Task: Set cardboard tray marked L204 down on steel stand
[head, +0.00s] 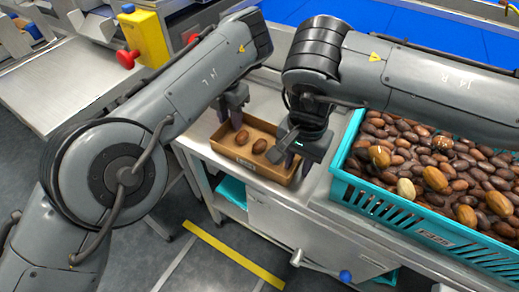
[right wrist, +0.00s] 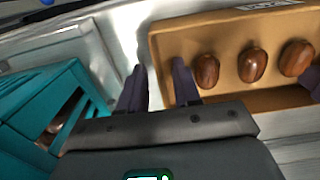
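A brown cardboard tray (head: 236,155) with several brown dates in it is at the steel bench (head: 265,100); whether it touches the surface is unclear. Its label is too small to read. It also shows in the right wrist view (right wrist: 217,30). My left gripper (head: 234,110) points down at the tray's far left end; whether its fingers are closed on the wall is unclear. My right gripper (head: 303,160) is at the tray's right end. In the right wrist view its fingers (right wrist: 160,85) stand apart, with the tray's end wall between them and one finger inside the tray.
A teal crate (head: 385,213) heaped with dates stands close to the right of my right gripper. A yellow post (head: 146,40) with a red knob stands at the back left. A blue belt (head: 440,30) runs along the back. A blue-ended lever (head: 345,276) sticks out in front.

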